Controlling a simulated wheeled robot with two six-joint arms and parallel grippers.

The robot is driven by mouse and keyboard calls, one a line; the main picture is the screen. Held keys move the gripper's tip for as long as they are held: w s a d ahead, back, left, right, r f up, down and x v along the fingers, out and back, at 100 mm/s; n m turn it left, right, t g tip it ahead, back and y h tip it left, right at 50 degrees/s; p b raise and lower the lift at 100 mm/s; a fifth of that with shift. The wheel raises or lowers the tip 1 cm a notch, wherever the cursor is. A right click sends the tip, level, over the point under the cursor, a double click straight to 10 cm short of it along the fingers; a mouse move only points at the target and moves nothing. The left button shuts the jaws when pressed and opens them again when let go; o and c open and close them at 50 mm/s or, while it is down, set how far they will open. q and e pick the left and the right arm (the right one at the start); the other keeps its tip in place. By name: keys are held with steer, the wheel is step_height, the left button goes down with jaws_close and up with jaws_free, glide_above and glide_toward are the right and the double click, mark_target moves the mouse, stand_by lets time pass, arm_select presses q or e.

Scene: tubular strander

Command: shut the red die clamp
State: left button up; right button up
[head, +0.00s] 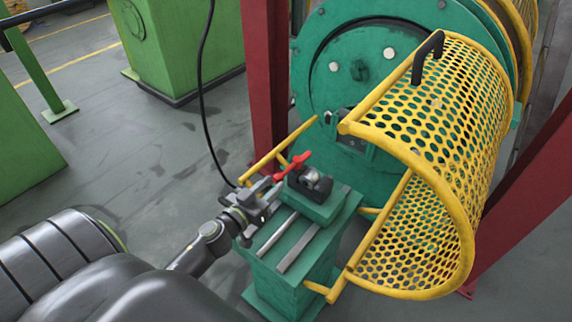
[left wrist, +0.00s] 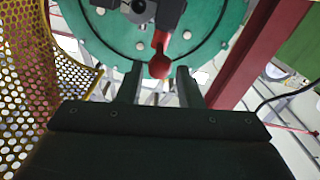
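The red die clamp lever (head: 292,166) slants up to the right from beside my gripper, at a dark clamp block (head: 310,183) on top of a green stand (head: 290,262). My left gripper (head: 268,188) is close to the lever's lower left end. In the left wrist view, the lever's round red knob (left wrist: 160,66) shows between the tips of my left gripper's two fingers (left wrist: 159,76). The fingers are apart, with a gap on both sides of the knob. The dark clamp body (left wrist: 142,12) shows above it, cut off by the frame edge. My right gripper is not in view.
A yellow perforated guard (head: 440,120) with a black handle stands open right of the stand. Behind is a large green disc (head: 315,75). A dark red post (head: 265,90) stands behind the stand; a black cable hangs left. Grey floor (head: 130,170) is open at left.

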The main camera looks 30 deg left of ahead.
mark_target(286, 170)
arm_select(q)
steer(key=w, duration=0.7)
steer(key=shift+d+p, duration=0.25)
steer(key=shift+p, duration=0.1)
steer(key=shift+c, duration=0.2)
jaws_close()
